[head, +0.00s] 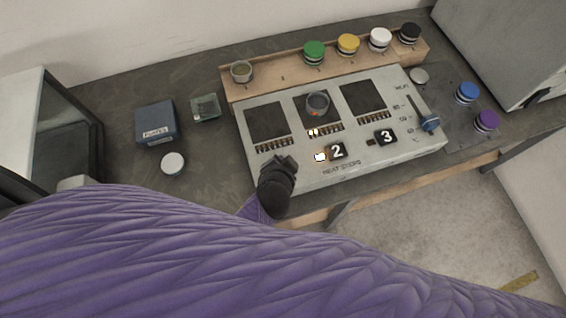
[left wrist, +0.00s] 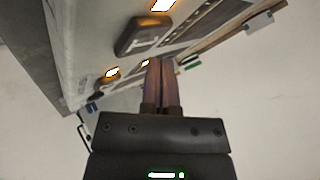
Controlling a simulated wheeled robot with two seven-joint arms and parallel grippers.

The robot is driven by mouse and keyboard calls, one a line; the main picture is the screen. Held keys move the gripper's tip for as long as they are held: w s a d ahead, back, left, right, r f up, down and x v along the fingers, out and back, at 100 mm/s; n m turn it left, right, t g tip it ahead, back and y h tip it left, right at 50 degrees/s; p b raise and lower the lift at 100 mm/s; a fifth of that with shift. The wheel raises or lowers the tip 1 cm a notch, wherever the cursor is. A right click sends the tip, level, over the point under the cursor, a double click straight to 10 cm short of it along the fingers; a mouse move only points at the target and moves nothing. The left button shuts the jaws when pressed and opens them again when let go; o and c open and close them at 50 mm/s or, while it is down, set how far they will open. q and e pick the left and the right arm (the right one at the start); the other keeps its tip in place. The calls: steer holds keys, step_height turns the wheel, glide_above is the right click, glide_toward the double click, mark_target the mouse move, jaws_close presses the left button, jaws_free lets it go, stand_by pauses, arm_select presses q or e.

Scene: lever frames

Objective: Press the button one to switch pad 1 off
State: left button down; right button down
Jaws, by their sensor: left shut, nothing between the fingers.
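The grey heat-stops panel (head: 292,178) lies on the bench with three dark pads. Pad 1 (head: 266,120) is the left one, seen bare. Black buttons two (head: 337,151) and three (head: 385,137) show on its front part; button one is hidden behind my left gripper in the head view. My left gripper (head: 280,170) is over the panel's front left, shut and empty. In the left wrist view its closed fingers (left wrist: 160,75) point toward the panel, close to a dark button (left wrist: 142,36) whose numeral I cannot read clearly. Contact cannot be told. My right gripper is out of view.
A lamp (head: 320,157) beside button two is lit. A small pot (head: 317,104) stands on the middle pad. A blue-handled lever (head: 428,122) is at the panel's right. A wooden rack (head: 283,78) with coloured-lid jars stands behind. A blue box (head: 156,122) sits left.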

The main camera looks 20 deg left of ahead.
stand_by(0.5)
arm_select(q)
steer(key=shift+f+b, duration=0.4)
steer(key=shift+f, duration=0.15)
steer(key=shift+r, duration=0.1)
steer(key=shift+f, duration=0.25)
steer(key=shift+r+p, duration=0.7)
steer(key=shift+r, duration=0.1)
steer(key=shift+f, duration=0.1)
